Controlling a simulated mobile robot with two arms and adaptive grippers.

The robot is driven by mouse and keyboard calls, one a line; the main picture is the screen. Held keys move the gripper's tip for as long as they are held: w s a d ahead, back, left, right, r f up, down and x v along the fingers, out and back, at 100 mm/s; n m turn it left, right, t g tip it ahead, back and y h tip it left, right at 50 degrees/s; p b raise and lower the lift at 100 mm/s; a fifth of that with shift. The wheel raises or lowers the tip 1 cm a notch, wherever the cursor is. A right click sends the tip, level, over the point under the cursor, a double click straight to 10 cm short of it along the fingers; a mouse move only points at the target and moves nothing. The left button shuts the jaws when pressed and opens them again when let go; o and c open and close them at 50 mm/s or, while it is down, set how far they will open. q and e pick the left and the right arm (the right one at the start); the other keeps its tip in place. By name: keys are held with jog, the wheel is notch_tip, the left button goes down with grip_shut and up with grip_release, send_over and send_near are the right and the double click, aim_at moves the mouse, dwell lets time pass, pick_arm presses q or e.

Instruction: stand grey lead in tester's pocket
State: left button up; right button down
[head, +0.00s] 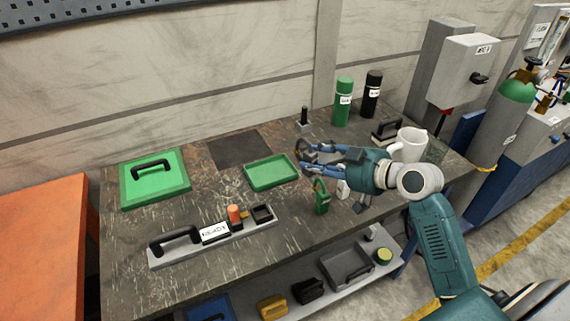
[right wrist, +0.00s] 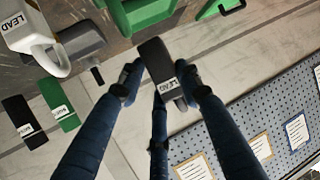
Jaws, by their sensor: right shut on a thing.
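The tester (head: 210,236) looks to be the long grey unit with a black handle, READY label and orange lamp, at front left. Its dark-rimmed pocket (head: 262,213) is at the right end and looks empty. My left gripper is out of view.
A green tray (head: 270,173) lies behind the tester. Green (head: 343,101) and black (head: 372,95) bottles stand at the back. A white mug (head: 408,145) is at right.

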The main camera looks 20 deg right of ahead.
jog(key=w+d+r+m+t+h+p, duration=0.1)
jog(key=w+d+r+m+h, duration=0.3)
jog(key=w+d+r, duration=0.45)
jog(key=shift+h, duration=0.3)
jog(key=shift+s+d+f+p, duration=0.15)
jog(key=shift+d+f+p, duration=0.15)
jog(key=shift+f, duration=2.95)
jog(key=shift+s+d+f+p, duration=0.2)
jog(key=shift+d+f, duration=0.15)
jog(key=shift+f, duration=2.85)
jog(key=shift+s+d+f+p, duration=0.2)
jog(key=shift+d+f, duration=0.1)
jog(key=shift+f, duration=2.95)
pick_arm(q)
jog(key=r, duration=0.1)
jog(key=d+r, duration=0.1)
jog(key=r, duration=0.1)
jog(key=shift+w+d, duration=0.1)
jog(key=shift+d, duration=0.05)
pick_arm(e)
jog(key=shift+f, duration=0.1)
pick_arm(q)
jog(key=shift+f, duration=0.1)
pick_arm(e)
jog(key=c, duration=1.2)
grip_release()
